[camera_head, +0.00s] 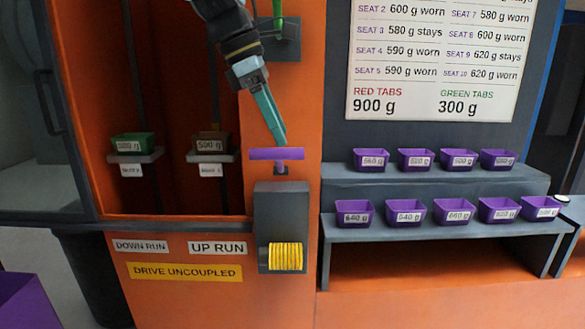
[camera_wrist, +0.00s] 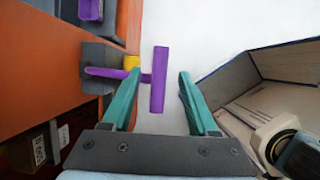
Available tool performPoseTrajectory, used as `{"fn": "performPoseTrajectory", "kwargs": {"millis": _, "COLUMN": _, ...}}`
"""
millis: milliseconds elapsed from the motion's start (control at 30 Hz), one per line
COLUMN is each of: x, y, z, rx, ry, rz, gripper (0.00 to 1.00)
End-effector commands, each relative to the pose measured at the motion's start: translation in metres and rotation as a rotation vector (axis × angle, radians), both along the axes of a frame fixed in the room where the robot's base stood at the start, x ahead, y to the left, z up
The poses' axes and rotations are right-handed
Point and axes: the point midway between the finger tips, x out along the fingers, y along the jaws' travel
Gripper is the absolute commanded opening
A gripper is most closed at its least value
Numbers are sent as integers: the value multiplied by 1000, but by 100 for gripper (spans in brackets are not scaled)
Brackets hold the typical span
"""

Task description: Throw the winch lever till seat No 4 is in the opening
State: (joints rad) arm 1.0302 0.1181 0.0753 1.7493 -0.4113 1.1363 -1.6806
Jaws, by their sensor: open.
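A purple T-shaped lever (camera_head: 277,154) sticks out above a dark winch housing (camera_head: 281,215) with a yellow drum (camera_head: 286,256). My gripper (camera_head: 281,142) points down at the lever's crossbar in the head view. In the wrist view my gripper (camera_wrist: 158,76) is open, with the lever's crossbar (camera_wrist: 159,80) between its two teal fingers, nearer the left one. I cannot tell whether a finger touches it. In the opening, a green bucket (camera_head: 132,142) sits on the left seat (camera_head: 118,158) and a brown bucket (camera_head: 210,142) on the right seat (camera_head: 228,158). Their seat labels are too blurred to read.
A green-handled lever (camera_head: 277,12) is on a plate above. Signs read DOWN RUN (camera_head: 140,246), UP RUN (camera_head: 217,248) and DRIVE UNCOUPLED (camera_head: 185,271). Several purple buckets stand on a stepped rack (camera_head: 425,232) at the right, below a weight chart (camera_head: 440,60).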

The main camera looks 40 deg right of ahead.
Motion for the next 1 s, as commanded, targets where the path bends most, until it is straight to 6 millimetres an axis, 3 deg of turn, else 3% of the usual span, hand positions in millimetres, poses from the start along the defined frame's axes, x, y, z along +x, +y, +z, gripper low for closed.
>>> {"fn": "performPoseTrajectory", "kwargs": {"millis": 300, "x": -12, "y": -19, "z": -55, "rx": 5, "ry": 2, "rz": -2, "gripper": 59}}
{"fn": "performPoseTrajectory", "kwargs": {"millis": 500, "x": -16, "y": -27, "z": -77, "rx": 3, "ry": 0, "rz": -2, "gripper": 59}}
{"fn": "performPoseTrajectory", "kwargs": {"millis": 900, "x": -17, "y": -29, "z": -84, "rx": 1, "ry": -3, "rz": -1, "gripper": 59}}
{"fn": "performPoseTrajectory", "kwargs": {"millis": 1000, "x": -17, "y": -29, "z": -84, "rx": 1, "ry": -3, "rz": -1, "gripper": 48}}
